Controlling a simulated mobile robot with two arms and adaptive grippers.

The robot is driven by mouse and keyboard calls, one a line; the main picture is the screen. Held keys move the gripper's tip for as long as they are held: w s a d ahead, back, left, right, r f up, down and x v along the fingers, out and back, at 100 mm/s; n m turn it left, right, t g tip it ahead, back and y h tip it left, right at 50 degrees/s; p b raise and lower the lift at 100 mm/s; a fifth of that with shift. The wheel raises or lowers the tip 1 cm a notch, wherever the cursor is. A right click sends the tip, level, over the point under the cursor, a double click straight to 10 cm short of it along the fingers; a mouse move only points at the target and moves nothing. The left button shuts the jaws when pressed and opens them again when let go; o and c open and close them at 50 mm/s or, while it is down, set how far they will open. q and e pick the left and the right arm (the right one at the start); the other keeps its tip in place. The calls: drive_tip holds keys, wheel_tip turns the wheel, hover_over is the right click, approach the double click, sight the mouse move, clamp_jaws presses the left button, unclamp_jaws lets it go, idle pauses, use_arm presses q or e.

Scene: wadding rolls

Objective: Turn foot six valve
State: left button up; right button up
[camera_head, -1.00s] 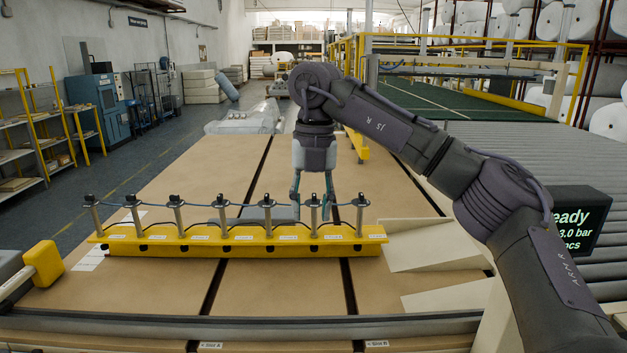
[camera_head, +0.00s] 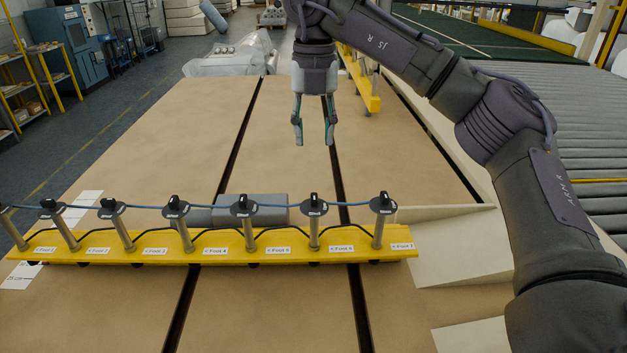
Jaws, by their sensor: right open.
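A yellow bar (camera_head: 130,253) lies across the brown table and carries several upright metal feet, each with a dark disc and a small black valve handle on top. The label "Foot 6" (camera_head: 341,249) is small but seems to stand beside the sixth post from the left (camera_head: 314,236). That post's black valve (camera_head: 314,200) shows upright on its disc; its exact turn is too small to tell. My right gripper (camera_head: 314,140) points down, open and empty, with its fingers apart above the table beyond the bar, touching no valve. My left gripper is not in view.
A blue hose (camera_head: 150,207) runs along the feet tops. A grey roll (camera_head: 252,207) lies just behind the bar. Cream wedges (camera_head: 450,240) stand at the bar's right end.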

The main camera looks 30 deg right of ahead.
approach(314, 196)
drive_tip(key=shift+s+f+p, duration=0.15)
drive_tip(key=shift+s+p, duration=0.05)
drive_tip(key=shift+p, duration=0.15)
drive_tip(key=f+p, duration=0.1)
drive_tip(key=f, duration=0.6)
drive_tip(key=shift+w+d+f+p, duration=0.1)
drive_tip(key=shift+w+f+p, duration=0.1)
drive_tip(key=shift+p, duration=0.15)
drive_tip(key=shift+f, duration=0.6)
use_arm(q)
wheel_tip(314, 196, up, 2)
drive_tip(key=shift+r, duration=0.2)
use_arm(e)
clamp_jaws()
